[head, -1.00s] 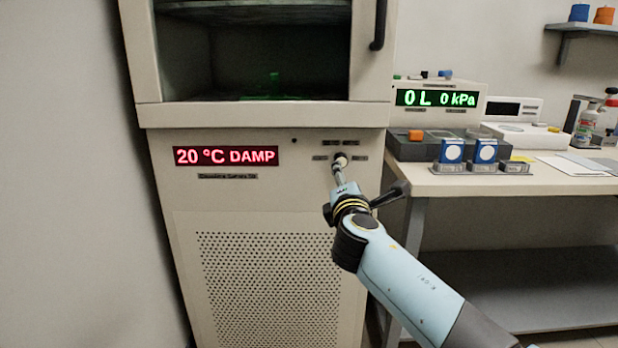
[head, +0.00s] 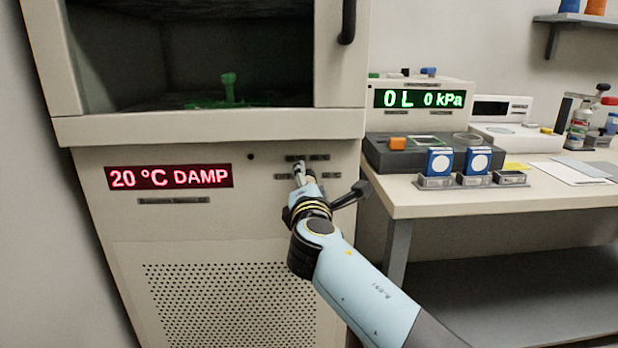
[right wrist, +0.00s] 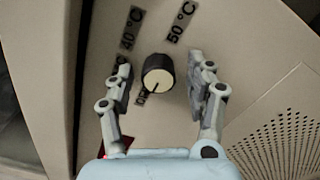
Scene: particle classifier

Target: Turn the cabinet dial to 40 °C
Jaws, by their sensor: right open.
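The cabinet (head: 90,215) has a red display (head: 170,177) reading 20 °C DAMP. The dial (right wrist: 158,72), black with a cream face, shows in the right wrist view. Its dark mark points down toward the partly covered OFF label (right wrist: 141,94). The 40 °C label (right wrist: 131,28) is up and left of the dial, the 50 °C label (right wrist: 181,22) up and right. My right gripper (right wrist: 160,78) is open, its fingers on either side of the dial with gaps. In the head view the right gripper (head: 301,172) covers most of the dial. My left gripper is not in view.
A bench (head: 455,203) stands right of the cabinet, with a green display (head: 418,98) reading 0 L 0 kPa and two blue-faced devices. A dark door handle (head: 347,20) is above the dial area. A perforated panel (head: 225,300) lies below.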

